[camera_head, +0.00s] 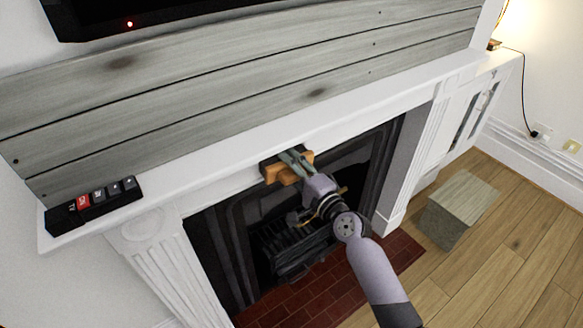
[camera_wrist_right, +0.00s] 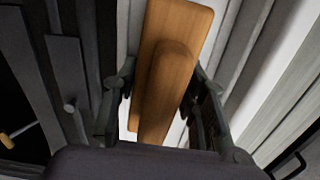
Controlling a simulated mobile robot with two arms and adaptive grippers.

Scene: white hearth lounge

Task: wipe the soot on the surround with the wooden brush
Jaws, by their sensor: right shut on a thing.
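The wooden brush (camera_head: 277,173) is held in front of the top of the white fireplace surround (camera_head: 222,177), just below the mantel shelf. My right gripper (camera_head: 292,161) is shut on it. In the right wrist view the brush (camera_wrist_right: 172,60) lies between the two fingers of the gripper (camera_wrist_right: 160,95), its wooden back toward the camera. I cannot tell whether the bristles touch the surround. No soot shows clearly on the visible surround; any behind the brush is hidden. My left gripper is not in view.
The mantel shelf (camera_head: 240,140) juts out above the brush. A black device with keys (camera_head: 92,205) stands on its left end. The dark firebox with a grate (camera_head: 290,245) is below. A wooden block (camera_head: 458,207) stands on the floor at right, beside the red brick hearth (camera_head: 325,292).

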